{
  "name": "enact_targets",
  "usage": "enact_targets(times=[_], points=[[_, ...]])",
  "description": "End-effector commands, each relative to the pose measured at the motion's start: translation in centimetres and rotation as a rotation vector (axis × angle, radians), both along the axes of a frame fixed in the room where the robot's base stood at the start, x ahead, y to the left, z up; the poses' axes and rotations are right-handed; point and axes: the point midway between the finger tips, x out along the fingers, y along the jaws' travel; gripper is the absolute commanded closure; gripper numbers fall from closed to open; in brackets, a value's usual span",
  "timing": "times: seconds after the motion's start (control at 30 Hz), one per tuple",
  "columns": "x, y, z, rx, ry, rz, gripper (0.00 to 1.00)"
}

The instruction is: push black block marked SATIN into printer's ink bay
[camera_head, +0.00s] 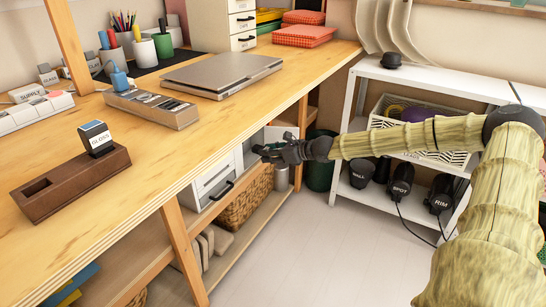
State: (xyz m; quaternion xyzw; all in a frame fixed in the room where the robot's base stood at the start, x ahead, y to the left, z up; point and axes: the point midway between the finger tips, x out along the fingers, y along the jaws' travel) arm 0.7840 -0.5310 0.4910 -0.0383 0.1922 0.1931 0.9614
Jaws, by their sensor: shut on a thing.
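My gripper (268,152) is at the end of my arm, beyond the front edge of the desk, beside a white drawer unit on the shelf below. It is shut on a small dark thing at its tips, too small and dark to identify. I cannot read SATIN anywhere. A block marked GLOSS (97,138), with a blue top, stands in one end of a brown wooden holder (80,190) on the desk; the holder's other slot is empty. No ink bay can be told for certain; a pale panel (281,134) is partly hidden behind my gripper.
The white drawer unit (213,180) and a wicker basket (247,198) sit under the desk. A laptop (222,75) and a grey slotted box (152,108) lie on top. A white shelf rack (350,90) with labelled dark lamps stands right. The floor (320,245) between is clear.

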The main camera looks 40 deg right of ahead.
Motion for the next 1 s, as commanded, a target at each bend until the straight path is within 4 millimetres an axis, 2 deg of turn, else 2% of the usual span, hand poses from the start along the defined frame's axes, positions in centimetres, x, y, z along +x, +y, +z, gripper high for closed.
enact_targets(times=[0.87, 1.0], points=[[4.6, 1.7, -0.3, 0.002, -0.001, -0.003, 0.93], [4.6, 1.7, 0.0, 0.003, -0.001, -0.003, 0.93]])
